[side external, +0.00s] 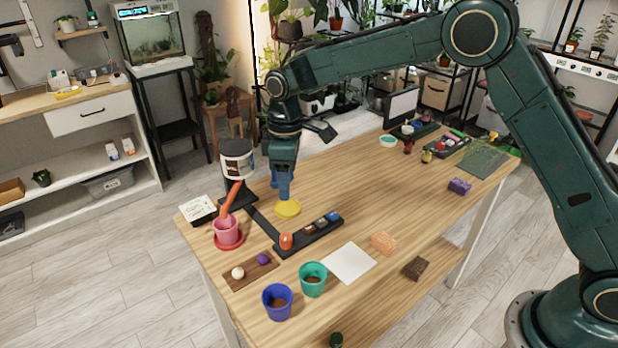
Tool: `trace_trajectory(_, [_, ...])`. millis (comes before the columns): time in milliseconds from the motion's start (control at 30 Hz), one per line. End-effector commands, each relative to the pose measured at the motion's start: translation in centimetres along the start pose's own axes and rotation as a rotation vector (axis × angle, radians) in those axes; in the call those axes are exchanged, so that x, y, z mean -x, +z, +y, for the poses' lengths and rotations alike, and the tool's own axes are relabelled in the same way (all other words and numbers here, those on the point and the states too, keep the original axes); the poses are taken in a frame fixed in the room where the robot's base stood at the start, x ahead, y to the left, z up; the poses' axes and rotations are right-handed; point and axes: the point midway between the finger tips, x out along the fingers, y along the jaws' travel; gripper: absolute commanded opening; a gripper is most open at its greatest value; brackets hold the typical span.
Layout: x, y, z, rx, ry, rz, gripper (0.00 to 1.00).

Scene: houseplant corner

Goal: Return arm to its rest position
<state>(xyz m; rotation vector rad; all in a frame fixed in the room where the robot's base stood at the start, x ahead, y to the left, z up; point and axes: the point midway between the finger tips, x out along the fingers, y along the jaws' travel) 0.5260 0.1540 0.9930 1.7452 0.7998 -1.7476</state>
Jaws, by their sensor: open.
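My arm reaches from its base at the lower right, up and over to the left of the wooden table (410,225). My gripper (283,190) points down over the table's left part, with blue parts at its lower end just above or at a yellow disc (288,208). At this size I cannot tell whether they touch. The gripper is open. I see nothing clearly held in it.
Blue (277,302) and green (313,279) pots stand in front. The table's centre right is mostly clear.

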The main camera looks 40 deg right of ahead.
Motion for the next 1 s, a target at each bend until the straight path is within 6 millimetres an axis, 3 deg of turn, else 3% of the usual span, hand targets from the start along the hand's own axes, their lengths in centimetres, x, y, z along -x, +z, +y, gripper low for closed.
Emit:
trace_trajectory(500, [10.4, 8.1, -1.6, -0.201, 0.071, 0.110, 0.50])
trace_trajectory(1000, [16.6, 18.1, -5.6, -0.413, 0.137, 0.227, 0.50])
